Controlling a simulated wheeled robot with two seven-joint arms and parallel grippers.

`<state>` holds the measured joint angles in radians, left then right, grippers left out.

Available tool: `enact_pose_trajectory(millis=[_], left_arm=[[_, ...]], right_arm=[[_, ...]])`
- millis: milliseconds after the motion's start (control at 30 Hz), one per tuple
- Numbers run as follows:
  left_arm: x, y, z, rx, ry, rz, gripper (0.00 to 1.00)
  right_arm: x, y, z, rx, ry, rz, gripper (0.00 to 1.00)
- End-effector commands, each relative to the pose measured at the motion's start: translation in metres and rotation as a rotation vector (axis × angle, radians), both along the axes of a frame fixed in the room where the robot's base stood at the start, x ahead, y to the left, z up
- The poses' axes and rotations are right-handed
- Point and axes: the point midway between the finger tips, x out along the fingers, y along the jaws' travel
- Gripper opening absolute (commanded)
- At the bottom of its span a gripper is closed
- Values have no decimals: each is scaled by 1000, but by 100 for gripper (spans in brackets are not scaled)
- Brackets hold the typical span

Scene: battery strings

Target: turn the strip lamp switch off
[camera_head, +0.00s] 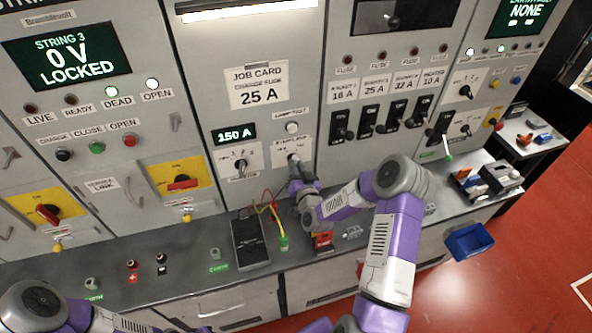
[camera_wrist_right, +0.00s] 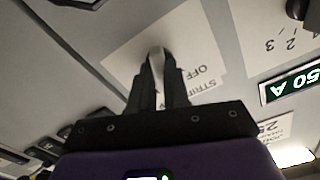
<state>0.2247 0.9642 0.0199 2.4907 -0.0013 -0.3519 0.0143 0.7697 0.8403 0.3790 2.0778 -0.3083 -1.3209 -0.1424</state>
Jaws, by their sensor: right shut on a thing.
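The strip lamp switch sits on a white label plate (camera_head: 303,145) on the grey panel, right of the 150 A display. In the right wrist view the plate (camera_wrist_right: 135,50) reads "STRIP" and "OFF" upside down. My right gripper (camera_head: 294,162) reaches up to this plate. In the wrist view its dark fingers (camera_wrist_right: 158,75) are closed around the pale switch lever (camera_wrist_right: 156,55), whose base is mostly hidden. The strip lamp (camera_head: 240,8) at the top of the panel glows white. Only part of my left arm shows at the lower left; its gripper is out of view.
A rotary selector (camera_head: 240,165) is just left of the plate, and a lamp test button (camera_head: 292,127) is above it. Breaker handles (camera_head: 366,122) line up to the right. A black meter (camera_head: 250,240) with leads lies on the bench below. A blue bin (camera_head: 470,241) is at the right.

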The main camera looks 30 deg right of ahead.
Motion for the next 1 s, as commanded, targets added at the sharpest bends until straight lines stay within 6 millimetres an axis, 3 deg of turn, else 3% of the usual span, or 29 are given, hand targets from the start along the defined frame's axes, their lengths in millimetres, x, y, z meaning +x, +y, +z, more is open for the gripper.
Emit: enact_pose_trajectory(millis=[600,1000], left_arm=[[0,0,-96,0,0,0,0],[0,0,-135,0,0,0,0]], right_arm=[[0,1,-4,-545,125,-1,0],[0,0,-2,-809,192,-1,0]])
